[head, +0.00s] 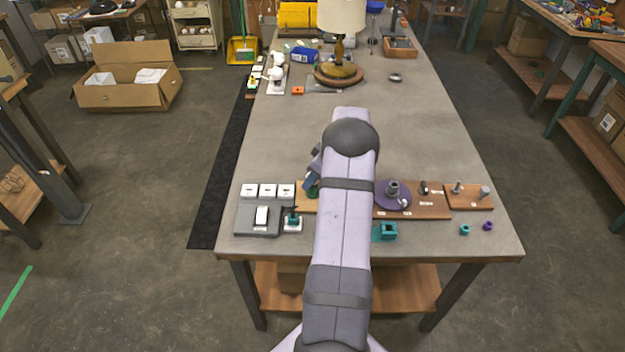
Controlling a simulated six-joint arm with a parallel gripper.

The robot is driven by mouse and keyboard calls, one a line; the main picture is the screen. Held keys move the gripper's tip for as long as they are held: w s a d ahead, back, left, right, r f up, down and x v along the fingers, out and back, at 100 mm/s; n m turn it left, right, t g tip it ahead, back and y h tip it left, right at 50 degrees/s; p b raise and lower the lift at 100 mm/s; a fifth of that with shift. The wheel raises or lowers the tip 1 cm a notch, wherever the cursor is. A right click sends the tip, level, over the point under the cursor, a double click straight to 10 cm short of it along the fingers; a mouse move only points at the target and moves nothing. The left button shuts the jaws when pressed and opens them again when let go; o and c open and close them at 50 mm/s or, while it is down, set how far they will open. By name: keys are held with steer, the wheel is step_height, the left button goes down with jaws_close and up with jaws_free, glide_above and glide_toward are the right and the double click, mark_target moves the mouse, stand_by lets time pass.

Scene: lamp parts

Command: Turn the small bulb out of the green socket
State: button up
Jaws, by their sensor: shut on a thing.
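My arm reaches away over the table and covers much of the wooden board. A small dark part of my gripper (315,168) shows at the arm's left edge, right above the green socket (311,188). The socket stands on the left part of the board and is partly covered. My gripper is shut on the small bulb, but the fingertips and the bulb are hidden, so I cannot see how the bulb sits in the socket.
A grey switch panel (246,218) and a small teal piece on a white base (292,221) lie left. A purple disc with a socket (392,194) is right of my arm. A teal block (385,232) lies near the front edge. A lamp (341,45) stands far back; mid-table is clear.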

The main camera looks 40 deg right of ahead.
steer(key=shift+f+n+y+b, duration=0.1)
steer(key=shift+n+y+b, duration=0.2)
steer(key=shift+n+b, duration=0.45)
steer(key=shift+n+g+y+b, duration=0.35)
steer(key=shift+n+b, duration=0.35)
steer(key=shift+n, duration=0.45)
steer(key=shift+n+g+y, duration=0.25)
steer(key=shift+n+y, duration=0.2)
steer(key=shift+n, duration=0.75)
steer(key=shift+r+n+g+y+p, duration=0.25)
steer(key=shift+n+g+p, duration=0.2)
steer(key=shift+n, duration=0.85)
